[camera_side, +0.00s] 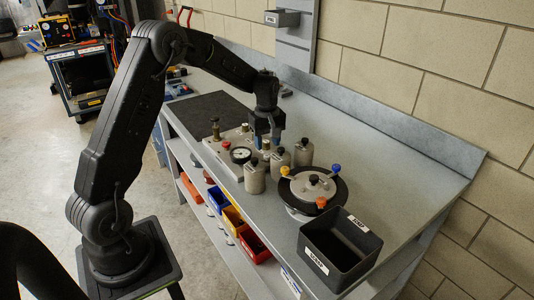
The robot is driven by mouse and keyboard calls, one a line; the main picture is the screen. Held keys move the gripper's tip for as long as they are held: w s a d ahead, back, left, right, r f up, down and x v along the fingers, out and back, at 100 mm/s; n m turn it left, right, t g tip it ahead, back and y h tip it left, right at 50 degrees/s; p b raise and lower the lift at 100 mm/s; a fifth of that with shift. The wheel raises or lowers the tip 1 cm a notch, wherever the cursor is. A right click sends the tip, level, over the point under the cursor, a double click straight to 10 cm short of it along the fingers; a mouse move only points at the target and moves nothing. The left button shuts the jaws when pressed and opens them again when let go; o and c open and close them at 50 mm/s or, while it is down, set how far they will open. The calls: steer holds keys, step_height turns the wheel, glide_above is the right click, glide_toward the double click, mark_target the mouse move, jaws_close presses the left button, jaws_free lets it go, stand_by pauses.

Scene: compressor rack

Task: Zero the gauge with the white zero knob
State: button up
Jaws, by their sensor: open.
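A round dial gauge (240,155) with a pale face and dark rim sits on the front side of a light grey block (213,147) on the bench. Brass-coloured fittings (215,124) stand on the block. My gripper (264,146) points down over the block's right end, behind and to the right of the gauge. Its blue-grey fingers are open, close to a fitting there. I cannot make out a white zero knob; it may be too small or hidden by the gripper or the cylinders.
Several grey cylinders (254,178) stand close to the block. A round black-rimmed fixture (335,196) with coloured knobs is to the right, and an empty-looking dark bin (340,246) is at the front right. The back right of the bench (400,165) is clear.

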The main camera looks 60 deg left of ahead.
mark_target(267, 156)
steer(key=shift+f, duration=2.35)
jaws_close()
